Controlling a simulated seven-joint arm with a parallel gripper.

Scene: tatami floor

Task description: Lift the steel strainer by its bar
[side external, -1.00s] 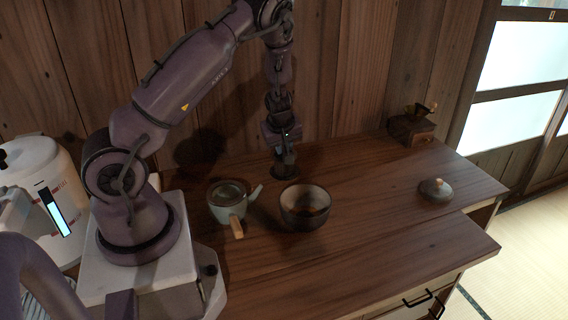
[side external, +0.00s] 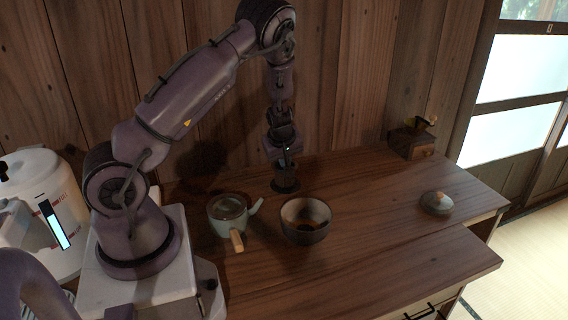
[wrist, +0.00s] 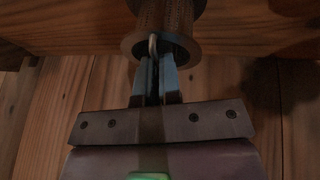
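The steel strainer (wrist: 165,20), a dark perforated cylinder with a flared rim, shows at the top of the wrist view, partly cut off. Its thin pale bar (wrist: 153,44) stands at the rim, between my fingertips. My gripper (wrist: 155,62) has its two fingers close together on the bar, with only a narrow dark gap between them. In the side view my gripper (side external: 284,163) points down at the back of the counter, with the strainer (side external: 285,181) directly below it. I cannot tell whether the strainer's underside touches the counter.
A pale green teapot (side external: 226,210) with a wooden handle and a dark bowl (side external: 306,233) stand just in front of the strainer. A round lid (side external: 437,204) lies at the right; a wooden grinder (side external: 411,143) stands at the back right. The right counter (side external: 385,210) is mostly clear.

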